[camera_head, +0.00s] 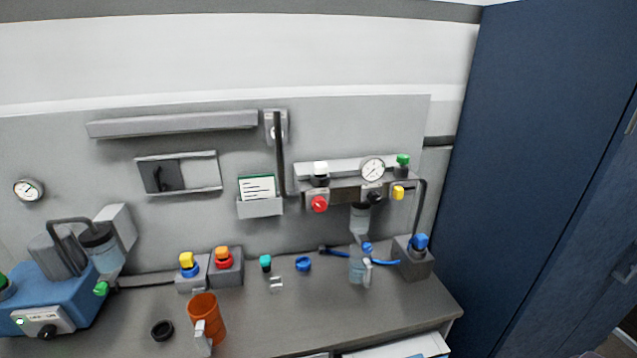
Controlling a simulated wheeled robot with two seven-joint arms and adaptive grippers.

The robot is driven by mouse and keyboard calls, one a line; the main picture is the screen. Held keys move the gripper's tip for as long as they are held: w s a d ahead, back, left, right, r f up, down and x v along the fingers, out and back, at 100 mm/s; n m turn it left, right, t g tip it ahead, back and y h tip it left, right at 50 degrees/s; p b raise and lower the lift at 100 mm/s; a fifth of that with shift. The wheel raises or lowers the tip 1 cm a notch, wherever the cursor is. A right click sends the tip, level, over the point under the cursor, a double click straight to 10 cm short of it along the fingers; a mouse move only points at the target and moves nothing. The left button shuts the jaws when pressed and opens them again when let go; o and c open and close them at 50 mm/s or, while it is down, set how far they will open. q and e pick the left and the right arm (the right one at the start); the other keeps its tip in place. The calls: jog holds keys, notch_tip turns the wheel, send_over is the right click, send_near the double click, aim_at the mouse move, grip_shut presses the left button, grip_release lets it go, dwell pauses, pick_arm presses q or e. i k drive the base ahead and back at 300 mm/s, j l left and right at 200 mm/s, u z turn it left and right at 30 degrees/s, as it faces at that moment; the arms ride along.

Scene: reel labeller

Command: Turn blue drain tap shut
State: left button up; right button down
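A small blue tap-like part (367,247) shows below the clear filter bowl (360,217) of the wall-mounted air unit, just above a pale translucent jug (357,267) on the bench. It is too small to tell whether it is turned open or shut. A larger blue knob (420,241) sits on a dark grey block (415,264) to its right; I cannot tell for sure which blue part is the drain tap. Neither of my grippers shows in the head view.
A gauge (372,169) and red knob (319,204) are on the air unit. An orange mug (207,317), black ring (162,330), blue cap (303,264) and blue machine (50,300) stand on the bench (270,325). The bench's front right is clear.

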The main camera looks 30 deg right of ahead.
aim_at(368, 248)
jog(key=z, duration=1.25)
jog(key=k+z, duration=0.2)
jog(key=z, duration=0.15)
